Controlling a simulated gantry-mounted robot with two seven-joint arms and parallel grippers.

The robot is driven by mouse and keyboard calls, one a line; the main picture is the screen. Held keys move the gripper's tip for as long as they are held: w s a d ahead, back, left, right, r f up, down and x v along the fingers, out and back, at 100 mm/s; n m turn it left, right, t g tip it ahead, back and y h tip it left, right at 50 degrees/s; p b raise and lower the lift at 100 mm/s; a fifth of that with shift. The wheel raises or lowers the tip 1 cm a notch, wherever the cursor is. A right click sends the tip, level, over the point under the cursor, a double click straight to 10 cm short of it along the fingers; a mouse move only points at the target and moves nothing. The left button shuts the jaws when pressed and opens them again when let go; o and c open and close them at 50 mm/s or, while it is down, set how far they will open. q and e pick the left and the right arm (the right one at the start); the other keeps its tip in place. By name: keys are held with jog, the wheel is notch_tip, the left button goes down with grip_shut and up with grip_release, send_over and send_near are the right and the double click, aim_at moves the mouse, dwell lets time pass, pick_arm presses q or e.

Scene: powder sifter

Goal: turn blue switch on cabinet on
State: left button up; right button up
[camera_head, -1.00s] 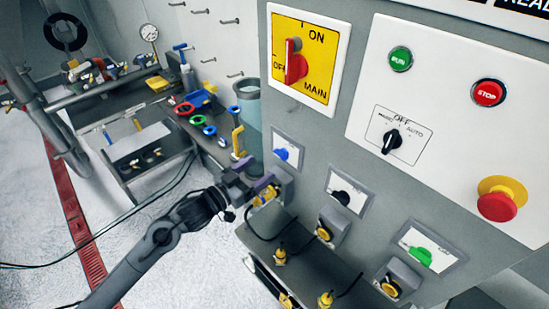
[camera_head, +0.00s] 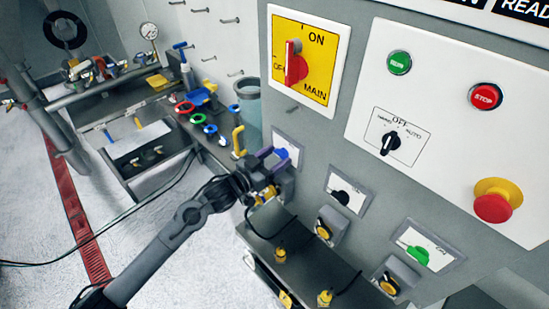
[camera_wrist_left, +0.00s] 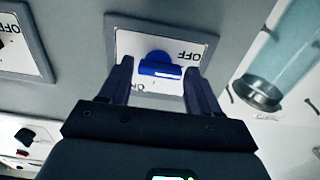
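The blue switch (camera_wrist_left: 160,68) sits on a white plate (camera_wrist_left: 203,48) with a grey frame on the cabinet (camera_head: 310,125). In the left wrist view it lies between the two fingers of my left gripper (camera_wrist_left: 160,78), with a gap visible on each side. The gripper is open around the switch. The plate reads OFF near one edge; the lettering at the opposite edge is partly hidden by the gripper. In the head view my left gripper (camera_head: 268,160) is at the plate, and the blue switch (camera_head: 280,154) is partly covered by it. My right gripper is not in view.
A black switch (camera_head: 342,196) and a green switch (camera_head: 418,254) sit to the right on the cabinet. A yellow plate with a red main switch (camera_head: 296,65) is above. A shelf with yellow connectors (camera_head: 279,255) and cables lies below. A glass cylinder (camera_head: 247,106) stands behind.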

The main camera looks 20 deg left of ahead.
pick_arm(q)
jog(key=c, duration=0.7)
